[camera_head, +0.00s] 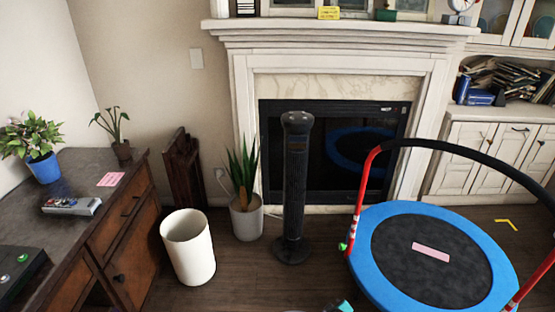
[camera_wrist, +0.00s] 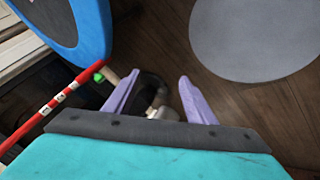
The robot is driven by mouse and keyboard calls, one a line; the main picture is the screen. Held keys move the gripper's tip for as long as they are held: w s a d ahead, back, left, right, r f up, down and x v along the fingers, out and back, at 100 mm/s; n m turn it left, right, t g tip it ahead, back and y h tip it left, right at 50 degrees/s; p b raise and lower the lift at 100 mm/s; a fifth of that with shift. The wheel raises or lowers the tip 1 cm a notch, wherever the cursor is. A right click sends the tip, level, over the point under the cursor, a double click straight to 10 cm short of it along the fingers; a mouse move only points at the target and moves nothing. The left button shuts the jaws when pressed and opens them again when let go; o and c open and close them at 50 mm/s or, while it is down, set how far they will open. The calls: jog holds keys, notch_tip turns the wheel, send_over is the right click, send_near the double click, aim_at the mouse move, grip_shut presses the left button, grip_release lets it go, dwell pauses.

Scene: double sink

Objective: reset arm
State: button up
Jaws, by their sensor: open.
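My gripper (camera_wrist: 158,92) shows in the wrist view with two pale purple fingers spread apart. Its teal body fills the bottom of that view. I see nothing clearly held between the fingers. A blurred dark and pale shape shows behind the gap, and I cannot tell what it is. In the head view only a small teal piece shows at the bottom edge, and the fingers are not clear there.
A blue trampoline (camera_head: 380,276) with red legs stands at the right; it also shows in the wrist view (camera_wrist: 93,30). A black tower fan (camera_head: 294,190), potted plant (camera_head: 247,217) and white bin (camera_head: 188,250) stand by the fireplace. A wooden cabinet (camera_head: 122,235) is at the left.

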jog(key=s+a+m+g, duration=0.1)
jog(key=s+g, duration=0.3)
jog(key=s, duration=0.6)
jog(key=s+a+r+m+g, duration=0.1)
jog(key=s+g, duration=0.4)
jog(key=s, duration=0.6)
jog(key=s+a+r+m+g+y, duration=0.1)
jog(key=s+a+m+g, duration=0.2)
jog(key=s, duration=0.8)
jog(key=shift+m+g+p, duration=0.3)
jog(key=shift+m+g, duration=0.4)
jog(key=shift+m, duration=0.3)
jog(key=shift+w+r, duration=0.1)
